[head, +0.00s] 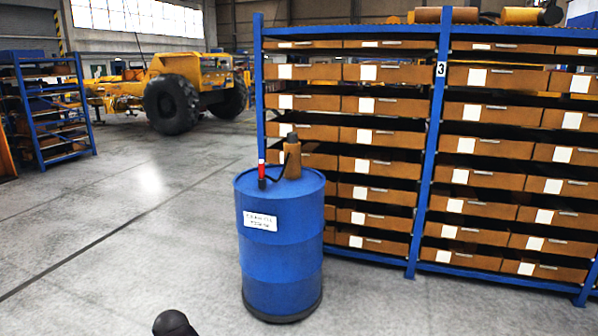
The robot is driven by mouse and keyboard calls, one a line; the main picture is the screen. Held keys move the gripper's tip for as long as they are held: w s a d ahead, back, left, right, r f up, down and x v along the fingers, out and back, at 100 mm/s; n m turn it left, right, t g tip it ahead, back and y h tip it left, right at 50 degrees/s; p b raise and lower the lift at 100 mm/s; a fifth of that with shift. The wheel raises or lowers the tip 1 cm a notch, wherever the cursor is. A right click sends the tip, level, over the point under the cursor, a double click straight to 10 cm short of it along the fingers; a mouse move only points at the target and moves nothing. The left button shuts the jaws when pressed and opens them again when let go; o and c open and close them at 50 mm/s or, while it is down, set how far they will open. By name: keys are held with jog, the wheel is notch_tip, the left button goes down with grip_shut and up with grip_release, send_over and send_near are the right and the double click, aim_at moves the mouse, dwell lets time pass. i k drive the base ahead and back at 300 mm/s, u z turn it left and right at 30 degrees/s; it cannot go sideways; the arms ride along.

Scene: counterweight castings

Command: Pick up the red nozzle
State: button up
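The red nozzle (261,168) stands upright on top of a blue drum (281,255), near the left front of its lid. It is small and thin, with a dark part below it. A brown canister (292,155) with a dark cap stands just right of it on the same lid. A thin black hose curves between the nozzle and the canister. My gripper cannot be made out in the head view. A dark rounded shape pokes up at the bottom edge, well below and left of the drum.
Blue shelving (437,160) with brown boxes stands close behind and right of the drum. A smaller blue rack (57,115) is at the far left. A yellow vehicle (180,85) is at the back. The grey floor (130,235) left of the drum is clear.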

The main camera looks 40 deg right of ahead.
aim_at(262, 167)
jog(key=z, duration=1)
jog(key=k, duration=1)
jog(key=i, duration=0.7)
jog(key=z, duration=0.05)
